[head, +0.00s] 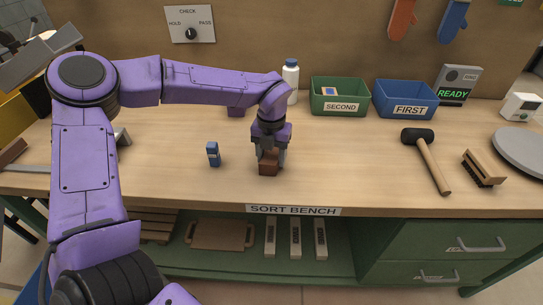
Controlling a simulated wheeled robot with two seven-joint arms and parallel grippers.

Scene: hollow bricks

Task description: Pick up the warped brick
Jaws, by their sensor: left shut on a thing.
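My left arm reaches in from the left, and its gripper (271,154) points down over the middle front of the bench. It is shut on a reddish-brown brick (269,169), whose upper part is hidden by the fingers. I cannot tell from this view whether the brick is warped, or whether it touches the bench top. My right gripper is not in view.
The bench (340,165) is clear right of the brick, up to a mallet (432,165) and a brush (484,168). A small blue object (213,154) stands left of the brick. A green SECOND bin (340,107), a blue FIRST bin (408,111) and a white bottle (291,76) stand behind.

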